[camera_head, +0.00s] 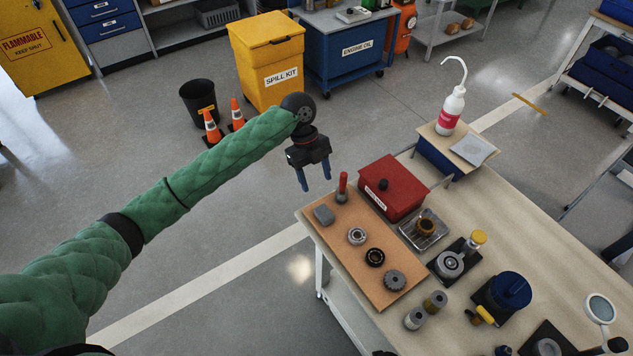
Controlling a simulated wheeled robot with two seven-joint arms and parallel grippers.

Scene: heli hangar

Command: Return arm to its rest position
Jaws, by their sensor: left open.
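My left arm (185,185), in a green quilted sleeve, reaches in from the lower left and is stretched out across the floor area. My left gripper (315,178) hangs at its end with two blue fingers pointing down. The fingers are apart with nothing between them. It is beside the far left corner of the workbench (530,222), near the cork-coloured board (340,243), and does not appear to touch anything. My right gripper is not in view.
A red box (393,187) and a white bottle (452,108) stand nearby. Cones (212,128), a black bin (200,103) and a yellow spill kit (268,62) stand behind my arm. Floor left of the bench is clear.

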